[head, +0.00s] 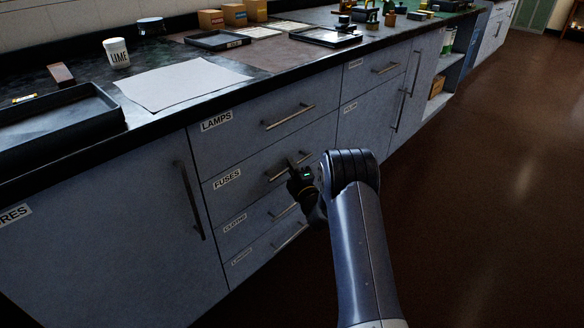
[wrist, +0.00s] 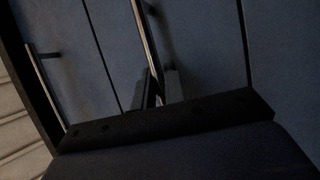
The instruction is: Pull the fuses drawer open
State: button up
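The fuses drawer (head: 235,185) is the second one down in the grey-blue cabinet, labelled FUSES, and its front looks flush with the fronts around it. Its bar handle (head: 280,172) is partly hidden by my gripper (head: 298,172). In the wrist view a metal bar handle (wrist: 147,45) runs down to my gripper's fingertips (wrist: 161,88), one finger on each side of it. The fingers stand close to the bar, but whether they press on it cannot be made out in the dark picture.
The lamps drawer (head: 265,125) is above and the cloths drawer (head: 250,225) below, both with bar handles. A tall door (head: 130,220) is on the left. The worktop (head: 150,125) holds trays, paper and a LIME pot (head: 117,53). The floor (head: 480,170) on the right is clear.

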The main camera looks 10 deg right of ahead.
grip_shut()
jog(key=shift+s+d, duration=0.1)
